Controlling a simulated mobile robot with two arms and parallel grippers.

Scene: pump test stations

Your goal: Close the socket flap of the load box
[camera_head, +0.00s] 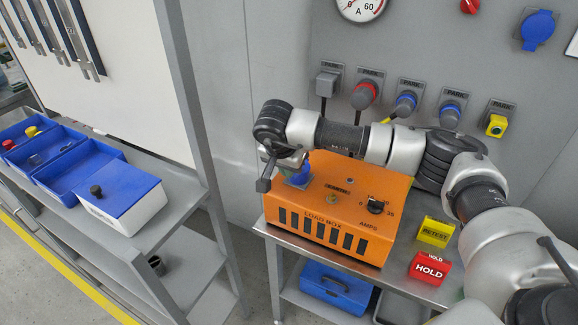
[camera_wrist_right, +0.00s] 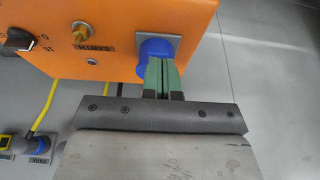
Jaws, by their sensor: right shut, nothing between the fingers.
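The orange load box (camera_head: 325,218) stands on a metal bench. Its blue socket (camera_head: 301,172) is on a square grey plate at the back left corner of the box top. In the right wrist view the rounded blue socket part (camera_wrist_right: 154,50) is right at my fingertips; how far its flap stands open I cannot tell. My right gripper (camera_head: 288,168) reaches over the box from the right. Its green fingers (camera_wrist_right: 163,72) are together with nothing between them, and overlap the blue part in view; contact is unclear. My left gripper is not in view.
A yellow RETEST block (camera_head: 435,231) and a red HOLD block (camera_head: 429,268) sit right of the box. Parked plugs (camera_head: 406,103) hang on the wall panel behind. Blue bins (camera_head: 78,165) stand on the left shelf. A blue case (camera_head: 336,288) lies under the bench.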

